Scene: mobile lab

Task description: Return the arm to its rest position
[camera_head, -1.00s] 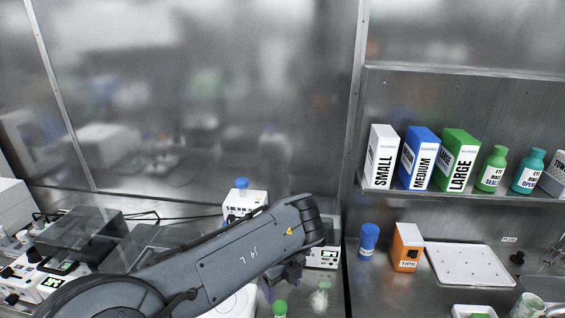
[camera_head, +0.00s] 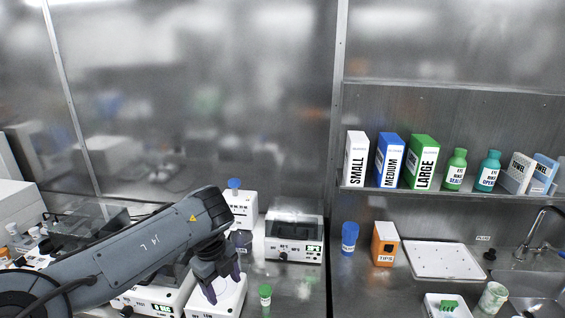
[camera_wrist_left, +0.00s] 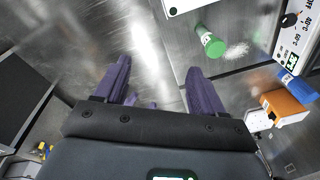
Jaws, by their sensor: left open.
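My left gripper (camera_head: 222,286) hangs at the end of my grey left arm, which comes in from the lower left of the head view. Its purple fingers point down above a white device on the bench. In the left wrist view its two fingers (camera_wrist_left: 158,88) are spread apart with nothing between them, over bare metal. A green-capped tube (camera_head: 265,295) stands on the bench to the right of the gripper; it also shows in the left wrist view (camera_wrist_left: 208,42), apart from the fingers. My right gripper is not in view.
A white instrument with a display (camera_head: 294,240) stands behind the tube. A blue-lidded container (camera_head: 349,238), an orange tips box (camera_head: 385,245) and a white tray (camera_head: 442,261) stand to the right. Glove boxes and bottles line the shelf (camera_head: 450,196). A sink (camera_head: 535,290) is at far right.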

